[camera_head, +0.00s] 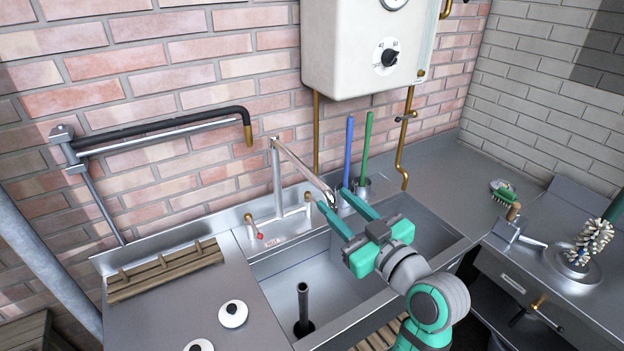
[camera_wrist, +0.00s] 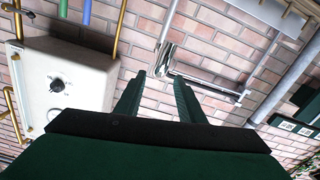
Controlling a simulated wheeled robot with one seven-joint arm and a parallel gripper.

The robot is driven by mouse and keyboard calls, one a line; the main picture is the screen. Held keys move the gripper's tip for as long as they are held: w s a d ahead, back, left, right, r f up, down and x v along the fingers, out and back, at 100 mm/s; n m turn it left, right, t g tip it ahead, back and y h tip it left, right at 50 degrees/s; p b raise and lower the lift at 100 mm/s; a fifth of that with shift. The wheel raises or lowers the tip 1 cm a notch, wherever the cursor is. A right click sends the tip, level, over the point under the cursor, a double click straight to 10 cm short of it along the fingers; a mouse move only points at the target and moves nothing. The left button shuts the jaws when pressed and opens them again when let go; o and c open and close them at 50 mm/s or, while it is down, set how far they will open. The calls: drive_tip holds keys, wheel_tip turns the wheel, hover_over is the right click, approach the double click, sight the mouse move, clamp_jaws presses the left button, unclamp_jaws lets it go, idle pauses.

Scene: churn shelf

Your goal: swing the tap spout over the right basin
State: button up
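The tap has a silver spout (camera_head: 305,172) that runs from a tall riser at the back wall forward and to the right, ending at my fingertips. My gripper (camera_head: 332,199) is open, with its two teal fingers apart. The spout's end lies at or between the fingertips; I cannot tell whether they touch it. In the wrist view the spout (camera_wrist: 167,45) runs down towards the gap between the fingers of my gripper (camera_wrist: 160,78). The left basin (camera_head: 335,290) holds a dark standpipe. The right basin (camera_head: 430,238) is partly hidden behind my gripper.
A blue and a green brush handle (camera_head: 366,148) stand in a holder just behind the spout's end. A white heater (camera_head: 350,50) hangs above. A red-marked tap handle (camera_head: 259,236) is at the left. The drainboard (camera_head: 160,315) carries a wooden rack and white round pieces.

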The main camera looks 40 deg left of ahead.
sight(314, 179)
drive_tip(key=x, duration=1)
drive_tip(key=shift+w+a+r, duration=0.1)
drive_tip(key=shift+w+a, duration=0.05)
drive_tip(key=shift+w, duration=0.15)
drive_tip(key=shift+c, duration=0.4)
clamp_jaws()
